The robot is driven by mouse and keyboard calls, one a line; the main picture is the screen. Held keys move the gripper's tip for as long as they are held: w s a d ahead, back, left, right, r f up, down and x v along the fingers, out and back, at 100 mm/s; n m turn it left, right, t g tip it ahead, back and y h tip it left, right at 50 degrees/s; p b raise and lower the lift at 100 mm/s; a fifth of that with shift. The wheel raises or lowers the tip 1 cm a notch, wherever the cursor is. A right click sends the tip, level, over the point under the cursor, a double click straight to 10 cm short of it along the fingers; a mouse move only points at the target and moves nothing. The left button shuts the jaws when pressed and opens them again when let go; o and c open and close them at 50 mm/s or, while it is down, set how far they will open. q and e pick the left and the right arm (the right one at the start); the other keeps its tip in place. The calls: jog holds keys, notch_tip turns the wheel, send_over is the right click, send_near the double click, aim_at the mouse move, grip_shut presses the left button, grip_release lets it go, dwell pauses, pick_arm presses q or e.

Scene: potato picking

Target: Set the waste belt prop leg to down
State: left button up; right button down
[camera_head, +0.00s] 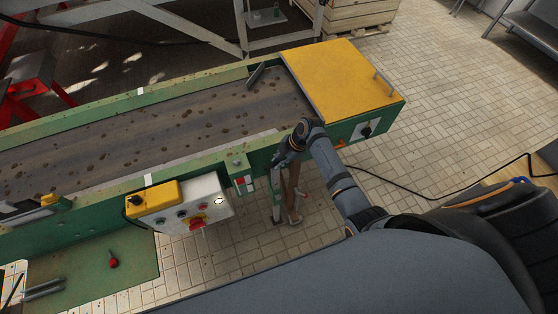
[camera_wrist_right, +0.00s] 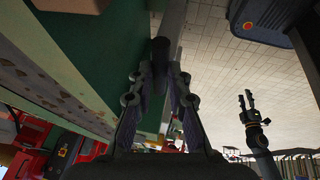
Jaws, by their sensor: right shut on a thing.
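The waste belt (camera_head: 150,125) is a long green conveyor with a dirt-specked dark surface. Below its near side, a brownish prop leg (camera_head: 292,187) hangs down beside grey supports, with a foot near the tiled floor. My right gripper (camera_head: 287,158) is at the belt's near edge, at the top of this leg, partly hidden by its own arm. In the right wrist view its fingers (camera_wrist_right: 158,88) are closed around a dark round bar (camera_wrist_right: 160,50), which seems to be part of the leg. My left gripper (camera_wrist_right: 248,99) shows in that view, fingers apart and empty.
A yellow cover (camera_head: 335,75) caps the belt's right end. A control box (camera_head: 192,205) with a red button and a small switch panel (camera_head: 242,180) sit on the near side. A black cable (camera_head: 430,190) lies across the tiled floor on the right.

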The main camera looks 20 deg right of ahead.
jog(key=shift+f, duration=0.1)
notch_tip(320, 180, down, 12)
jog(key=b, duration=0.9)
jog(key=shift+s, duration=0.2)
jog(key=c, duration=1.3)
grip_release()
jog(key=shift+w, duration=0.1)
jog(key=v, duration=1.2)
